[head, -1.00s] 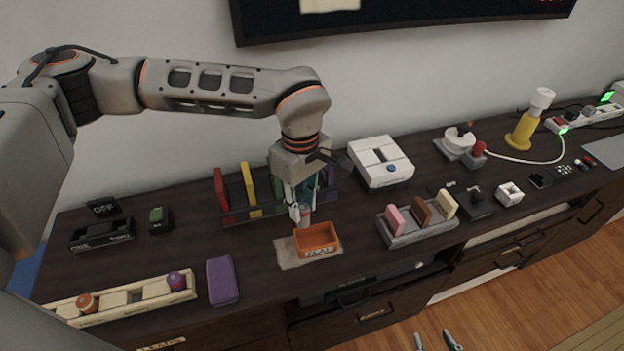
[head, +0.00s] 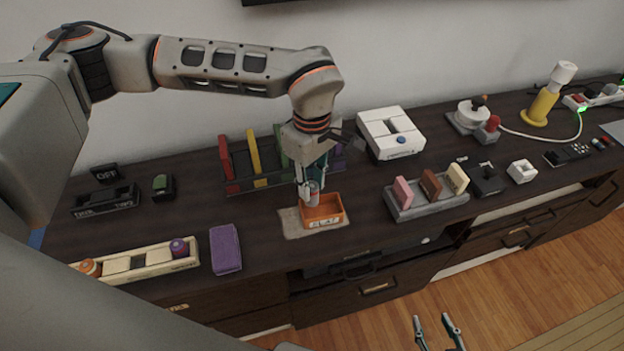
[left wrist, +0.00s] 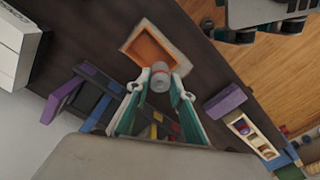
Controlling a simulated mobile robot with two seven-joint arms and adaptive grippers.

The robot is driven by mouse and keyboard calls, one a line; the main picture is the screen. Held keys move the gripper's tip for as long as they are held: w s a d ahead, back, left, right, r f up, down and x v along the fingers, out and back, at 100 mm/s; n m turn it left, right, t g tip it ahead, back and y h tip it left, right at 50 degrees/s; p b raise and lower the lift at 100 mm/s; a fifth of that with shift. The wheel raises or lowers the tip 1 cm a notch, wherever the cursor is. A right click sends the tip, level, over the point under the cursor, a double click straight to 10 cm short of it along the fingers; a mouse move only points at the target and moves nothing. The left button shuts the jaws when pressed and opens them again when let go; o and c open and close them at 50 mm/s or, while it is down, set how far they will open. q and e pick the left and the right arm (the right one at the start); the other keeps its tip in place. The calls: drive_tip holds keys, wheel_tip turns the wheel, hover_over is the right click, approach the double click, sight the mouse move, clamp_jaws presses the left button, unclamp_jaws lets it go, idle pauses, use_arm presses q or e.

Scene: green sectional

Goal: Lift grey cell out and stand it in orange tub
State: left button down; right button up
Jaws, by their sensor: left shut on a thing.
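The grey cell (head: 313,197) is a small upright cylinder in my left gripper (head: 311,188), with a reddish part near its top. It is at the back left of the orange tub (head: 323,213), overlapping its back rim in the head view. I cannot tell whether it is inside or above the rim. In the left wrist view the teal fingers of the left gripper (left wrist: 160,82) close around the cell (left wrist: 161,76), whose end overlaps the edge of the tub (left wrist: 148,48). My right gripper (head: 438,330) is empty with fingers apart, low in front of the cabinet.
The tub stands on a beige mat (head: 291,224). A cream rack (head: 138,261) with orange and purple cells is at left, beside a purple block (head: 225,248). A rack of coloured upright pieces (head: 233,187) stands behind the left gripper. A grey holder (head: 430,206) is right of the tub.

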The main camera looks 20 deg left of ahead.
sight(312, 198)
use_arm(q)
drive_tip(key=shift+f+b, duration=0.6)
drive_tip(key=shift+f, duration=0.85)
drive_tip(key=shift+f+b, duration=0.55)
drive_tip(key=shift+f, duration=0.75)
drive_tip(key=c, duration=1.7)
unclamp_jaws()
drive_tip(key=shift+r, duration=0.1)
wheel_tip(312, 198, up, 12)
drive_tip(key=shift+f, duration=0.1)
drive_tip(key=shift+s, duration=0.1)
